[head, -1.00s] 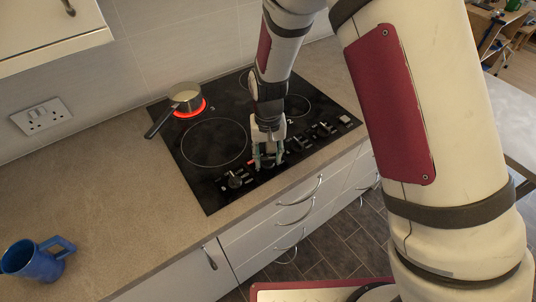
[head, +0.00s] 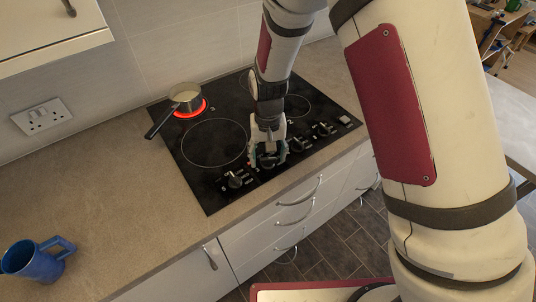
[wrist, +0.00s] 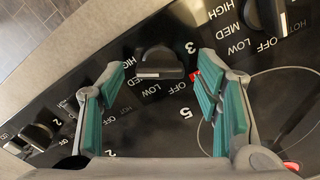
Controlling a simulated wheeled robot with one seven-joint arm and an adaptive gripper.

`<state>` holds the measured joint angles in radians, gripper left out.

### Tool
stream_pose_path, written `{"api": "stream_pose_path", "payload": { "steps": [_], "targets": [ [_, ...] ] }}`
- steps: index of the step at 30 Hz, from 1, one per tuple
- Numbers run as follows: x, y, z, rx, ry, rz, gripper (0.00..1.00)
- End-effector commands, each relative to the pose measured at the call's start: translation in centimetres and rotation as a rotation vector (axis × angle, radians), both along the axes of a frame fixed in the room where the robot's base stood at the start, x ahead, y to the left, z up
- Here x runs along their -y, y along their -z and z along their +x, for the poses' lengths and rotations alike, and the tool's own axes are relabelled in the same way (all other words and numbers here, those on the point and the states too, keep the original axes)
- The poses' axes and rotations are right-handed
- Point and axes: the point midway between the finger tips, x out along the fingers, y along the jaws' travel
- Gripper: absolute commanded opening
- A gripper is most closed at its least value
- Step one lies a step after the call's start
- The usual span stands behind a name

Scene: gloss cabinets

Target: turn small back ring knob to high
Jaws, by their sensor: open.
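The black hob (head: 205,185) has a row of dark knobs along its front edge. A small back ring (head: 188,108) glows red under a saucepan (head: 187,97). My gripper (head: 267,160) is low over the row, at the second knob from the left. In the wrist view my gripper (wrist: 165,98) is open, its teal fingers spread apart. A black knob (wrist: 159,62) with a white mark lies between and slightly beyond the fingertips. Contact cannot be told. Other knobs show at the left (wrist: 35,135) and upper right (wrist: 265,14). Printed OFF, LOW, MED and HIGH labels surround the knobs.
The saucepan's dark handle (head: 158,124) sticks out towards the front left over the hob edge. A blue mug (head: 33,262) stands on the worktop (head: 120,215) at the far left. Drawer handles (head: 297,194) project below the front edge. The worktop left of the hob is mostly clear.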

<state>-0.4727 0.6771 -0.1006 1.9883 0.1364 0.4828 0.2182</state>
Motion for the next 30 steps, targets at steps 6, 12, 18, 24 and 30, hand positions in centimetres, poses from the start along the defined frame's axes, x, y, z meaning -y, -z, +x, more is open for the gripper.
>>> {"api": "stream_pose_path", "payload": {
  "steps": [6, 12, 18, 24, 30],
  "targets": [
    [-0.1, -3.2, 0.1, 0.006, -0.001, 0.002, 0.58],
    [0.0, -7.3, 0.1, 0.006, 0.0, 0.002, 0.58],
    [0.0, -10.4, 0.1, 0.004, 0.001, 0.002, 0.58],
    [0.0, -11.7, 0.0, 0.002, 0.0, 0.001, 0.58],
    [0.0, -11.8, 0.0, 0.001, 0.001, 0.0, 0.58]
  ]
}}
